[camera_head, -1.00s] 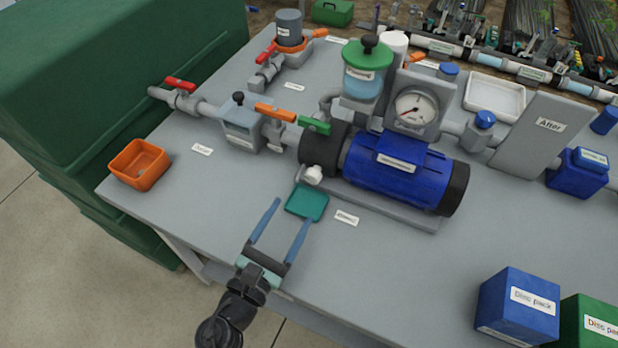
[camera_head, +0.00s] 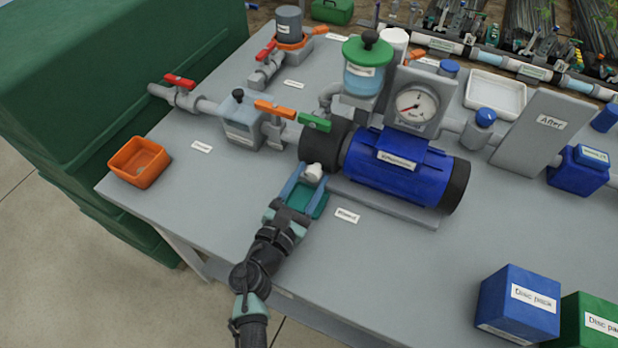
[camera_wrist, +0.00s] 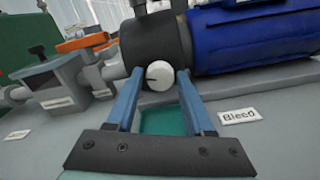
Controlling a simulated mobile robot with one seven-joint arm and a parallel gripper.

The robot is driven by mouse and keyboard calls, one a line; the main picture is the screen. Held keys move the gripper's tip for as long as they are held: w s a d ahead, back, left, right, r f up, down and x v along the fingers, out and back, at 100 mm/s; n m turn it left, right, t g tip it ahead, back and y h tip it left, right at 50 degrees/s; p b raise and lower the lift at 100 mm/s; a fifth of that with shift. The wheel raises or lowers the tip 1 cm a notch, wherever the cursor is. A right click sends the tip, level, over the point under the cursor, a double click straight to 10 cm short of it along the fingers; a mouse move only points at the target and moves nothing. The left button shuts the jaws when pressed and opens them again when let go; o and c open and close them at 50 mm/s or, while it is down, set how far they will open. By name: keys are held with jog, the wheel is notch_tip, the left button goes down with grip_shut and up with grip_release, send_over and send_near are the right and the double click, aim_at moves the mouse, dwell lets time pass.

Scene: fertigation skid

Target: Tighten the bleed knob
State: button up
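The bleed knob (camera_head: 313,172) is a small white round knob low on the front of the pump's dark end. It also shows in the wrist view (camera_wrist: 159,75), with a dark line on its face. My gripper (camera_head: 308,176) has its two blue fingers spread, one on each side of the knob. In the wrist view the fingers (camera_wrist: 158,84) stand apart with gaps to the knob, so it looks not gripped. A teal tray (camera_head: 318,207) lies below the knob, partly hidden by my gripper. A "Bleed" label (camera_wrist: 239,116) lies to its right.
The blue pump (camera_head: 398,170) stands right of the knob, with a pressure gauge (camera_head: 413,106) above. A green-handled valve (camera_head: 314,122) and an orange-handled valve (camera_head: 275,109) are close behind. An orange bin (camera_head: 139,161) sits at the left.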

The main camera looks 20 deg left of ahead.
grip_shut()
jog(key=shift+m, duration=0.3)
jog(key=m+b, duration=0.2)
jog(key=b, duration=0.1)
jog(key=shift+f+m, duration=0.2)
jog(key=shift+m, duration=0.1)
jog(key=m+b, duration=0.3)
jog(key=m, duration=0.1)
jog(key=m+b, duration=0.4)
jog(key=shift+r+m, duration=0.1)
jog(key=shift+m, duration=0.3)
jog(key=shift+r+m+b, duration=0.1)
jog(key=shift+m+b, duration=0.7)
jog(key=shift+m, duration=0.4)
jog(key=shift+r, duration=0.1)
